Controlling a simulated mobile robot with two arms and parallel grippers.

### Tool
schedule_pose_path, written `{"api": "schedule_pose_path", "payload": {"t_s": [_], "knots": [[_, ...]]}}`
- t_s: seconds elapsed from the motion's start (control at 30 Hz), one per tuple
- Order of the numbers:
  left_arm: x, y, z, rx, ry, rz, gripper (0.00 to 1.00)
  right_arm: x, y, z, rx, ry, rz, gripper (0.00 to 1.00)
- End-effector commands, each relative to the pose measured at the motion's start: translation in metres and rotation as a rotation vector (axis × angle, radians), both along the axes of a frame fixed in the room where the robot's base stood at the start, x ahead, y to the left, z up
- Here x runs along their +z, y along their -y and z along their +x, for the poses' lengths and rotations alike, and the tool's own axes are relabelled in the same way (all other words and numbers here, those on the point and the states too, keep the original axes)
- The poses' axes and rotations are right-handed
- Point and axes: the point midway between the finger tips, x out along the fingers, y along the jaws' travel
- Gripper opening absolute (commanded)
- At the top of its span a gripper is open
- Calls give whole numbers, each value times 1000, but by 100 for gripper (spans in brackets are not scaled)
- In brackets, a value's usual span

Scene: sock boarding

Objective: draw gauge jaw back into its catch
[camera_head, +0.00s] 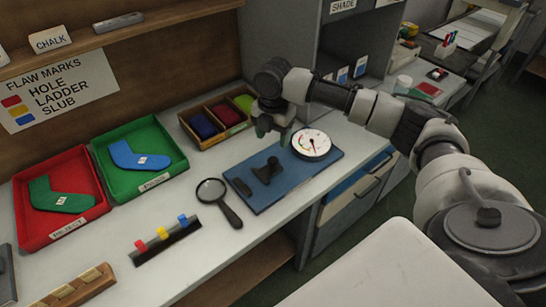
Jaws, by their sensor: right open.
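The gauge is a blue plate (300,182) on the workbench, with a round white dial (311,143) at its far right end. A dark jaw piece with an upright knob (268,170) stands near the plate's middle. A small dark block (242,187) sits at the plate's left end; I cannot tell which part is the catch. My right gripper (273,136) is open and empty, pointing down above the bench just behind the plate, left of the dial. It is apart from the jaw. My left gripper is not in view.
A magnifying glass (211,191) lies left of the plate. A red tray (104,205) and a green tray (178,170) hold sock shapes. A wooden box of yarn (188,128) stands behind. A rack with coloured tabs (172,242) lies in front.

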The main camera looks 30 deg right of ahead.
Motion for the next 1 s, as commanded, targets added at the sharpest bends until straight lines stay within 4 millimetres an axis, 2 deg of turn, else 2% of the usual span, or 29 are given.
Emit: {"api": "schedule_pose_path", "payload": {"t_s": [0.2, 0.43, 0.6, 0.87, 1.0], "knots": [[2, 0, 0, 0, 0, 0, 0, -44, -1, -1, -1, -3, 0, 59], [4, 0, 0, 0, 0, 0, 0, -77, -1, 0, -1, -1, 0, 59], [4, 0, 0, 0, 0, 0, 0, -86, -1, 0, 0, 1, 0, 59], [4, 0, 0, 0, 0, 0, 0, -87, -1, 0, 0, 1, 0, 59], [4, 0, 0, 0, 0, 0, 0, -87, -1, 0, 0, 1, 0, 38]]}}
